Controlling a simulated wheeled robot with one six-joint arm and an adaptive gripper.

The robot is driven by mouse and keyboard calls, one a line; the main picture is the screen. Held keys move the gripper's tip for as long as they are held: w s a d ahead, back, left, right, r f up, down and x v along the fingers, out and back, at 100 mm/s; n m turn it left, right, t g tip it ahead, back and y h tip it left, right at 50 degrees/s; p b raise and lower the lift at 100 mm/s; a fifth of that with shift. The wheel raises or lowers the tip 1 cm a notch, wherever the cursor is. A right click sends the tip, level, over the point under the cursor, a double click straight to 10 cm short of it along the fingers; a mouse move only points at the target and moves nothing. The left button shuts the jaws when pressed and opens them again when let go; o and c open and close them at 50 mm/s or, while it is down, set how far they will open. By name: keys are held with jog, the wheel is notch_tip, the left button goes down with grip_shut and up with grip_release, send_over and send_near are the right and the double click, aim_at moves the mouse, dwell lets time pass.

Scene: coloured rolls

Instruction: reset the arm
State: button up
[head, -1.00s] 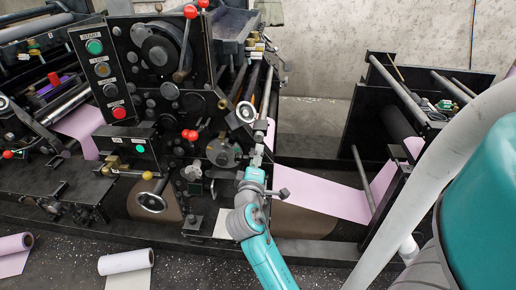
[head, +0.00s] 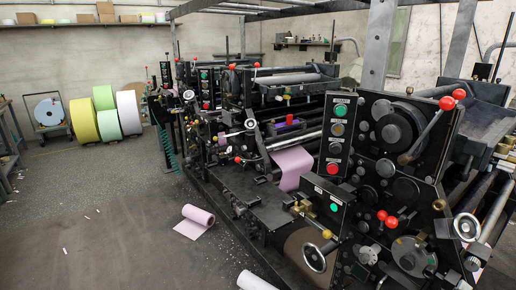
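My gripper and arm do not show in the head view now, so I cannot see how the arm stands. A long black printing machine (head: 318,205) fills the right half of the view. Its upright control panel (head: 338,135) carries a green button at the top and a red one at the bottom. A pink paper web (head: 292,166) runs through the machine behind that panel.
A pink roll (head: 197,217) lies on the floor, partly unrolled. A white roll (head: 254,281) lies at the bottom edge. Yellow (head: 83,121), green (head: 104,98) and white (head: 129,112) large rolls stand at the back left. The grey floor (head: 90,225) is mostly clear at left.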

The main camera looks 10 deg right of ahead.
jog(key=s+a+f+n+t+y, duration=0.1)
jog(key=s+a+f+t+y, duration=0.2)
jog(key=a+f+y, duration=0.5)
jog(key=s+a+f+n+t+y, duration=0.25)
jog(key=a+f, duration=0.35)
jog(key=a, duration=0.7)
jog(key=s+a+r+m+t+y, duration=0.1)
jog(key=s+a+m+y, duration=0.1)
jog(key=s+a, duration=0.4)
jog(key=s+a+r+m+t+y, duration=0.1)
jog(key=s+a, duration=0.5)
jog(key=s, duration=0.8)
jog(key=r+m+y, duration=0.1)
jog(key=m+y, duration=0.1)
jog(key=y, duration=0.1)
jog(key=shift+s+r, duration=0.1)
